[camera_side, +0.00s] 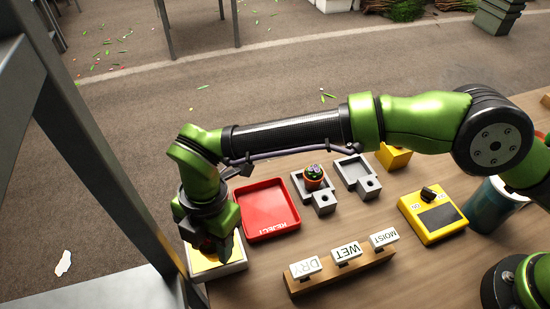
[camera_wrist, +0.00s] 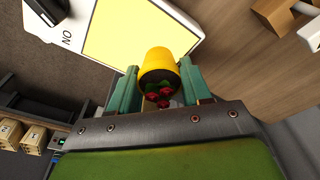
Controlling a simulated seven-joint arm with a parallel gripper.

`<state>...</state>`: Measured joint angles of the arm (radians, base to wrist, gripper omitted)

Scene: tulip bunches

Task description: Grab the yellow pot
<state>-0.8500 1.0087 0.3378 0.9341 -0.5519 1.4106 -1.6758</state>
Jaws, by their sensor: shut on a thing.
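The yellow pot (camera_wrist: 158,62) shows in the wrist view, tilted in the picture, with red blooms and green leaves at its open end. My gripper (camera_wrist: 159,78) is shut on it, with one green finger on each side. The pot appears over or near a white device with a yellow pad (camera_wrist: 115,35); I cannot tell whether they touch. In the side view my gripper (camera_side: 213,250) points down at the front left of the table, over the white device (camera_side: 236,266). The pot is hidden there behind my gripper.
A red REJECT tray (camera_side: 268,212) lies just right of my gripper. Behind are two grey trays, one holding a dark-topped pot (camera_side: 314,177). A wooden rack with DRY, WET and MOIST blocks (camera_side: 345,254) stands in front. A yellow box with a knob (camera_side: 433,216) is farther right.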

